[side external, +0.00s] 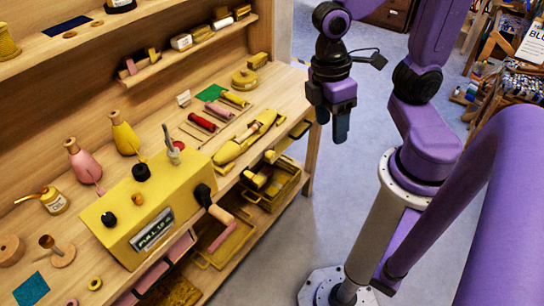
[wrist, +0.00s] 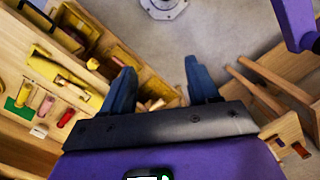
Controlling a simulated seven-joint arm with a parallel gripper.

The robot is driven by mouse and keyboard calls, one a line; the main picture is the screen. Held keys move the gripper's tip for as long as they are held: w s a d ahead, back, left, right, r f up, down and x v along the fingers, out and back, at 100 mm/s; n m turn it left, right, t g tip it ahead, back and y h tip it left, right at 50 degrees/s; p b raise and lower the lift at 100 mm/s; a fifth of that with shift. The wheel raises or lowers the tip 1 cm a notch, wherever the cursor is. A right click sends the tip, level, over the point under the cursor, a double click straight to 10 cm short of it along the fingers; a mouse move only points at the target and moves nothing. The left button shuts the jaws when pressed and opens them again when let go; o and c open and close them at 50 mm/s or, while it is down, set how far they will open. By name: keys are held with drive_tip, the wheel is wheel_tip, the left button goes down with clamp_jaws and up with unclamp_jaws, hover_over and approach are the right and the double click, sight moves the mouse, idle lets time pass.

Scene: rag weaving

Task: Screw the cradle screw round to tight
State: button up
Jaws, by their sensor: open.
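My gripper (side external: 341,125) is open and empty, pointing down over the floor to the right of the workbench. In the wrist view its two dark blue fingers (wrist: 160,66) stand wide apart with nothing between them. On the bench is a yellow box (side external: 151,205) with black knobs (side external: 141,172), a printed label (side external: 152,230) and a side crank with a wooden grip (side external: 221,214). A long yellow tool (side external: 240,143) lies farther back on the bench and also shows in the wrist view (wrist: 68,70). I cannot tell which part is the cradle screw. My gripper touches none of these.
A green cloth (side external: 211,92) and a red roll (side external: 202,121) lie on the bench. Pink (side external: 83,161) and yellow (side external: 125,134) bottles stand behind the box. Open trays (side external: 270,184) sit below the bench's front edge. The floor (side external: 335,185) under my gripper is clear.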

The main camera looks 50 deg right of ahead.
drive_tip(key=w+d+f+m+g+y, duration=0.3)
drive_tip(key=w+d+f+m+y, duration=0.1)
drive_tip(key=w+f, duration=0.3)
drive_tip(key=w+d+f+m+g+y, duration=0.35)
drive_tip(key=w+d+f, duration=0.2)
drive_tip(key=w, duration=0.25)
drive_tip(key=w+d+f+m+t+y, duration=0.1)
drive_tip(key=d+f+m+t+y, duration=0.4)
drive_tip(key=d+f+y, duration=0.4)
drive_tip(key=m+t, duration=0.3)
drive_tip(key=t, duration=0.7)
approach(272, 160)
drive_tip(key=shift+y, duration=0.25)
drive_tip(key=x, duration=0.6)
drive_tip(key=w+x, duration=0.1)
drive_tip(key=x, duration=0.2)
drive_tip(key=shift+a, duration=0.1)
drive_tip(key=shift+m, duration=0.25)
drive_tip(key=c, duration=1)
